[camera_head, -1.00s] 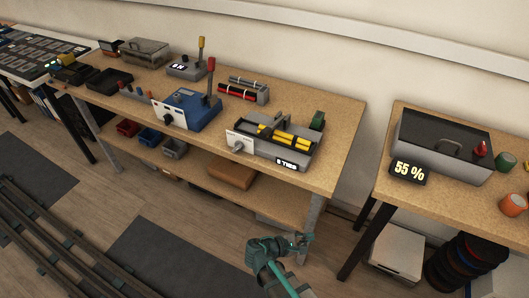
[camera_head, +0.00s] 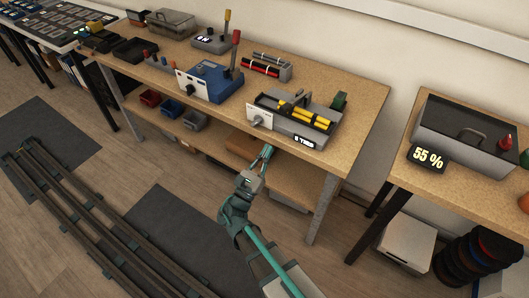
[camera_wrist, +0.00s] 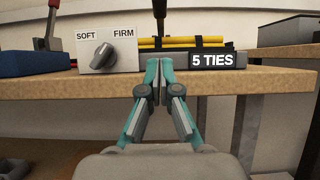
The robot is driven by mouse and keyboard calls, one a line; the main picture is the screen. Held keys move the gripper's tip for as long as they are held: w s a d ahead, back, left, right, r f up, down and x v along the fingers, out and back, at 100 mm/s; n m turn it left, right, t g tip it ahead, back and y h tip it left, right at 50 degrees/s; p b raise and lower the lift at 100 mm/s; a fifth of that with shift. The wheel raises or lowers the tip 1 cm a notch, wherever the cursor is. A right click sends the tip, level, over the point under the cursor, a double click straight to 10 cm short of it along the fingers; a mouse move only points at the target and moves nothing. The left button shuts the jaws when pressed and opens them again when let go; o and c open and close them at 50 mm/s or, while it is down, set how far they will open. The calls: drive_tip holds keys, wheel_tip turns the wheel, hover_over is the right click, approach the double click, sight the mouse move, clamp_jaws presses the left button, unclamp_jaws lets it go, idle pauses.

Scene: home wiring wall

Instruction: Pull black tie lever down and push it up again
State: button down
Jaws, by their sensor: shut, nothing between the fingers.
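The tie station (camera_head: 295,118) is a grey unit with yellow bundles on top, at the front right of the wooden bench. Its display (camera_wrist: 217,60) reads "5 TIES", and a white panel (camera_wrist: 107,50) beside it has a grey knob between SOFT and FIRM. My gripper (camera_head: 267,151) is shut and empty, in front of and below the bench edge.
A blue machine (camera_head: 211,83) with a red-tipped lever stands left of the tie station. A small grey device (camera_head: 210,41) with a yellow-tipped lever is behind it. The bench's front edge (camera_wrist: 210,82) lies just ahead. A grey box (camera_head: 465,135) stands on the right table.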

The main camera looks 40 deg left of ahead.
drive_tip(key=p+x, duration=0.1)
drive_tip(key=x, duration=0.6)
drive_tip(key=shift+w+r+p, duration=0.15)
drive_tip(key=shift+r, duration=0.45)
drive_tip(key=shift+w+r+p, duration=0.15)
drive_tip(key=shift+r, duration=0.45)
drive_tip(key=shift+w+r, duration=0.2)
drive_tip(key=shift+r, duration=0.5)
